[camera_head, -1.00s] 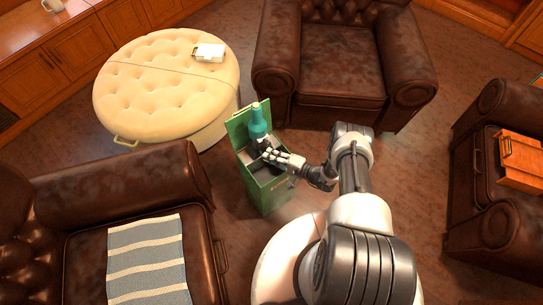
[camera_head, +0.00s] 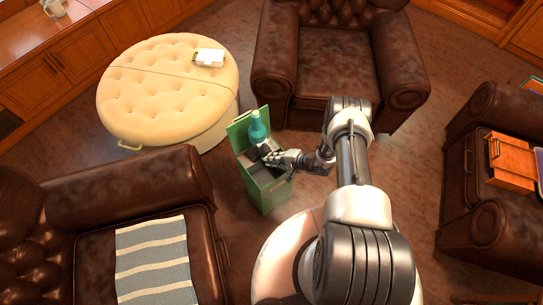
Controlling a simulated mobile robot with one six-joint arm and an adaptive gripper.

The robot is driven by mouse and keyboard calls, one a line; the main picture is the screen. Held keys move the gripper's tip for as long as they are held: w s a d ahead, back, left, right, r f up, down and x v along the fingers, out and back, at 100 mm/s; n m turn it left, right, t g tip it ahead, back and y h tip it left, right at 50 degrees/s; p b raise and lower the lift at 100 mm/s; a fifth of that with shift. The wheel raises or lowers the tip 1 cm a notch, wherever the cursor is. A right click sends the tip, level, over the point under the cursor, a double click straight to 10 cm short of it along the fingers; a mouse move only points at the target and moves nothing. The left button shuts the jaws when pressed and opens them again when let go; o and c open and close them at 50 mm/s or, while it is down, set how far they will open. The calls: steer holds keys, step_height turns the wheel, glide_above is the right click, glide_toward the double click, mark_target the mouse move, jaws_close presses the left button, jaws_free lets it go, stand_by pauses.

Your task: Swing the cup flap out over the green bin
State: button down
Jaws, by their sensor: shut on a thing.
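The green bin (camera_head: 267,192) stands on the floor between the ottoman and the armchairs, with its top open. A raised green panel (camera_head: 238,128) stands up at its back left; I cannot tell whether this is the cup flap. My gripper (camera_head: 263,149) is over the bin's opening, reaching in from the right. It is shut on a teal bottle (camera_head: 257,128), which is roughly upright against the view of the raised panel. The gripper's fingers hide the bottle's lower part and some of the bin's inside.
A round cream tufted ottoman (camera_head: 165,90) with a small white item (camera_head: 209,57) is behind left. Brown leather armchairs stand behind (camera_head: 335,70) and right (camera_head: 455,170). A brown seat with a striped blanket (camera_head: 152,262) is front left.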

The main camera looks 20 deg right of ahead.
steer(key=shift+s+r+m+g+h+b, duration=0.1)
steer(key=shift+r+m+g+h+b, duration=0.25)
steer(key=shift+r+g+h, duration=0.65)
steer(key=shift+s+r+m+g+h+b, duration=0.1)
steer(key=shift+r+m+g+h+b, duration=0.3)
steer(key=shift+g, duration=1.1)
steer(key=shift+r, duration=0.3)
steer(key=c, duration=1.7)
jaws_free()
steer(key=shift+w, duration=0.15)
